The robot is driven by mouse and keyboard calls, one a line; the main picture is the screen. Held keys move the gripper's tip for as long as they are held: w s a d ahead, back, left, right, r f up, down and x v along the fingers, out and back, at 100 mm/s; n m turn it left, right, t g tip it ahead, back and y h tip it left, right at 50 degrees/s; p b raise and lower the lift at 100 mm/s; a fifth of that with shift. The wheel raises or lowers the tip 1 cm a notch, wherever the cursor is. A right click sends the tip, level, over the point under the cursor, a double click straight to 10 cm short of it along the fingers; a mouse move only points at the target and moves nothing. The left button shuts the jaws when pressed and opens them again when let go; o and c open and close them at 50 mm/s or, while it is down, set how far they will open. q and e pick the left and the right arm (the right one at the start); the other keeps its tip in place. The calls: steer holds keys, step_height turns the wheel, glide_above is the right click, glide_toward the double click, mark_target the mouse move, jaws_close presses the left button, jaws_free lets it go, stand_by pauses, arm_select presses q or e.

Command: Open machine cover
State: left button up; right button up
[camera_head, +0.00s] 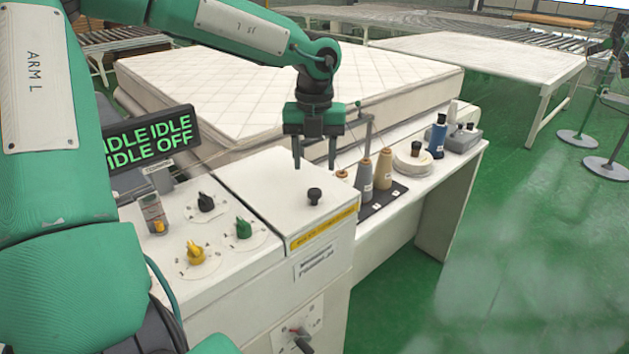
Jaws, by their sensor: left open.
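The machine cover (275,190) is a white panel on top of the white machine, with a yellow label strip along its front edge. It lies flat and looks shut. A black knob (314,195) stands up near its front right corner. My left gripper (315,164) points down above the cover, behind the knob in the picture. Its two dark fingers are apart with nothing between them. I cannot tell its exact height over the cover. My right gripper is not in view.
Black, green and yellow dials (196,252) sit left of the cover, below a display (150,137) reading IDLE and OFF. Thread cones (383,168) and a blue bottle (437,136) stand to the right. A quilted mattress (290,90) lies behind.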

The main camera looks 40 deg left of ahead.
mark_target(314, 191)
arm_select(q)
step_height(314, 191, down, 6)
steer(key=shift+d+r+p, duration=0.1)
steer(key=shift+r+p, duration=0.05)
steer(key=shift+p, duration=0.35)
steer(key=shift+f, duration=0.55)
steer(key=c, duration=0.9)
jaws_close()
steer(key=shift+r, duration=0.1)
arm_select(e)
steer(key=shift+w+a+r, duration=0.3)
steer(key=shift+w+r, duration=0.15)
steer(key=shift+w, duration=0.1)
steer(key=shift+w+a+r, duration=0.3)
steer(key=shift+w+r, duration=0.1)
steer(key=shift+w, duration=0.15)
